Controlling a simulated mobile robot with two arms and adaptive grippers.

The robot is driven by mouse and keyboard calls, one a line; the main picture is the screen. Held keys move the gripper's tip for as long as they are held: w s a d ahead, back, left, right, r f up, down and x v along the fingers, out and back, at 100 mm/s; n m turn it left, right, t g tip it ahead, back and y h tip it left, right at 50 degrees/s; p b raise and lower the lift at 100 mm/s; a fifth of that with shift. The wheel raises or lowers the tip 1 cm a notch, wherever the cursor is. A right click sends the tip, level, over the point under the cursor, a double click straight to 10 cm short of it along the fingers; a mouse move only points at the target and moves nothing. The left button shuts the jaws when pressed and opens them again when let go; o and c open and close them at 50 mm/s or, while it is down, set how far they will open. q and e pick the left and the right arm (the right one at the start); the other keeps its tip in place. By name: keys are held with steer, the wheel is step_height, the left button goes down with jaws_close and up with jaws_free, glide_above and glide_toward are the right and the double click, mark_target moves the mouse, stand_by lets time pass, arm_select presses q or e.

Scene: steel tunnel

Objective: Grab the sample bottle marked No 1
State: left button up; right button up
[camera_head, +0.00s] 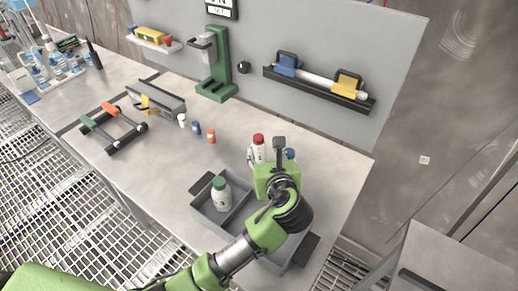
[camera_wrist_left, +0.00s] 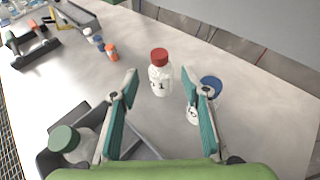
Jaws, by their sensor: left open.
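The sample bottle with a red cap (camera_wrist_left: 160,75) stands upright on the table, its white label showing a "1" in the left wrist view. It also shows in the head view (camera_head: 257,149), just left of my left gripper (camera_head: 278,160). In the left wrist view my left gripper (camera_wrist_left: 159,88) is open and empty, and the red-capped bottle appears between its fingertips, slightly beyond them. A blue-capped bottle (camera_wrist_left: 211,84) is close on the right, partly hidden by the right finger. A green-capped bottle (camera_head: 221,194) stands in the grey tray. My right gripper is not in view.
The divided grey tray (camera_head: 195,205) lies under my left arm. Small bottles (camera_head: 197,128) stand to the left, near a rack with orange and green parts (camera_head: 112,125). A green stand (camera_head: 217,70) and a wall holder (camera_head: 320,88) are behind. The table is clear behind the red-capped bottle.

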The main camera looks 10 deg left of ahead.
mark_target(259, 140)
arm_select(q)
steer(key=x, duration=0.4)
steer(key=shift+w+f, duration=0.1)
steer(key=shift+w, duration=0.1)
steer(key=shift+w+a+f, duration=0.1)
steer(key=shift+w+a, duration=0.15)
steer(key=shift+w, duration=0.2)
steer(key=p+x, duration=0.1)
steer(key=x, duration=0.3)
steer(key=shift+w+a, duration=0.2)
steer(key=shift+w, duration=0.1)
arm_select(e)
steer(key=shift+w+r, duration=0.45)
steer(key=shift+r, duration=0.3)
arm_select(q)
jaws_close()
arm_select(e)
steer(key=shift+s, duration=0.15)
